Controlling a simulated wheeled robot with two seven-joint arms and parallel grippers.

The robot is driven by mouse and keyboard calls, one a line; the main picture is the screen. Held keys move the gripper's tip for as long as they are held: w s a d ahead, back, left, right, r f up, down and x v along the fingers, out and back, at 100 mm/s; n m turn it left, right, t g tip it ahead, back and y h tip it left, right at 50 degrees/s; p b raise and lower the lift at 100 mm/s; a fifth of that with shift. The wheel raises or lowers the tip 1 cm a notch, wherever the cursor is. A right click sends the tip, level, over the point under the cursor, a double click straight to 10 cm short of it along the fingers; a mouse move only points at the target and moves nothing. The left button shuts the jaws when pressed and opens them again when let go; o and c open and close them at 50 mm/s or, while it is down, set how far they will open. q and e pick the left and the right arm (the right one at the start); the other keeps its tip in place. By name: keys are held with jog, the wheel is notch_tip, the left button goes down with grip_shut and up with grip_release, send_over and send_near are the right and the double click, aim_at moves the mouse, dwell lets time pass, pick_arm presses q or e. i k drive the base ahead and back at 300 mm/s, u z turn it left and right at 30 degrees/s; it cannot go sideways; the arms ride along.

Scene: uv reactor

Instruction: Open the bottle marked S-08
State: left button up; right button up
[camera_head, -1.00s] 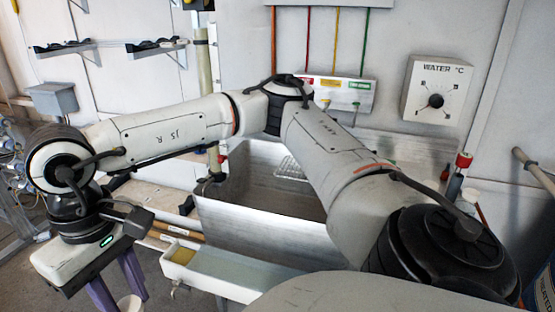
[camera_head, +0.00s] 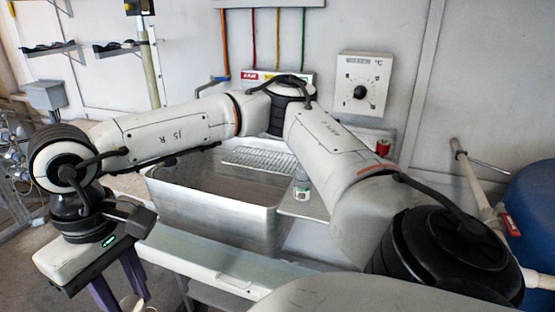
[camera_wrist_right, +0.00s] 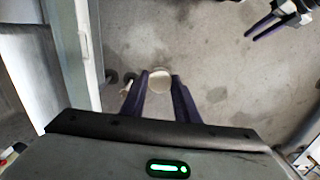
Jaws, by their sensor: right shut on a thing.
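A small clear bottle with a green and white label (camera_head: 302,186) stands upright on the ledge right of the sink basin in the head view. Its marking is too small to read. My right gripper (camera_head: 128,296) hangs at the lower left of the head view, far from that bottle. It is shut on a pale round thing, which shows between the purple fingers (camera_wrist_right: 160,82) in the right wrist view. I cannot tell whether that is a bottle or a cap. My left gripper's purple fingers (camera_wrist_right: 263,26) show at the wrist view's top right; their gap is unclear.
A temperature dial (camera_head: 360,84) is on the wall. A blue drum (camera_head: 532,205) and pipes stand at the right.

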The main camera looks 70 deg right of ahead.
aim_at(303, 184)
jog(key=z, duration=1.85)
jog(key=i, duration=1)
